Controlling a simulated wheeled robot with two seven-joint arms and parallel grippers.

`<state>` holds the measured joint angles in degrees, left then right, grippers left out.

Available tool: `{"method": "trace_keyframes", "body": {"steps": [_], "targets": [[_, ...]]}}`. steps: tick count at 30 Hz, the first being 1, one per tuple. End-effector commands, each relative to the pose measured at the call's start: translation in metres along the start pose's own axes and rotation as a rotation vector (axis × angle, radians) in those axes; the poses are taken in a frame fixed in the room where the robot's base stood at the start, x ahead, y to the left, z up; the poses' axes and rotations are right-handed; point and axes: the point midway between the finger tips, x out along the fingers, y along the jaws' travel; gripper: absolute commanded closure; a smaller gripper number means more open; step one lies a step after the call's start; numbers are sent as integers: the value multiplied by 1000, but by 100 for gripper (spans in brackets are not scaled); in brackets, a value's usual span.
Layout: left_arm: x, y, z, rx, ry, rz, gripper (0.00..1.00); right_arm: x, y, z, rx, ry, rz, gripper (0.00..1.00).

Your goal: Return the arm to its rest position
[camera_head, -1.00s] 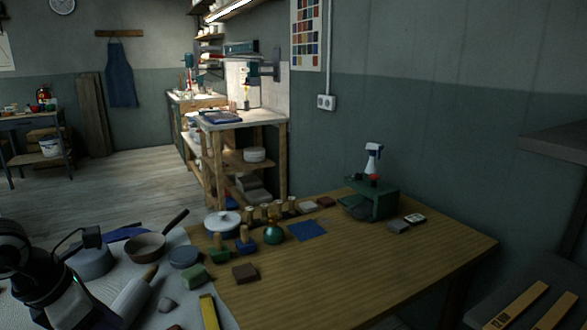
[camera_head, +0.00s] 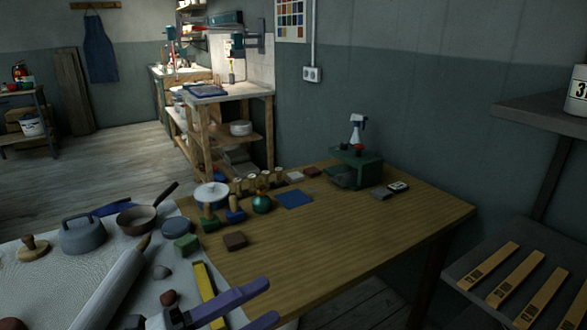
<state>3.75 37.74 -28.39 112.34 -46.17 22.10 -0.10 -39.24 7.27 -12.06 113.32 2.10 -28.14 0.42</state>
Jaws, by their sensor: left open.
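My left gripper (camera_head: 271,301) shows at the bottom edge, left of centre, with two purple fingers spread apart. It is open and nothing shows between the fingers. It is over the front left corner of the wooden table (camera_head: 350,245), near the yellow bar (camera_head: 206,290). Most of its arm is out of the picture. My right gripper is not in view.
Stamps, a teal ball (camera_head: 262,203) and a green box (camera_head: 355,170) stand farther back. The table's front right is clear.

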Motion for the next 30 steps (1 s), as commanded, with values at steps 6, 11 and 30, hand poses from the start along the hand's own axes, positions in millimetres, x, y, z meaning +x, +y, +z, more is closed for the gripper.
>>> {"method": "trace_keyframes", "body": {"steps": [6,11,30], "targets": [[-70,106,49,-781,-612,-112,47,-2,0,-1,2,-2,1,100],[-131,193,31,-1156,-920,-82,47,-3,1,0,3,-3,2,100],[-207,292,-50,-1611,-1272,9,47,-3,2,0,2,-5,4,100]]}}
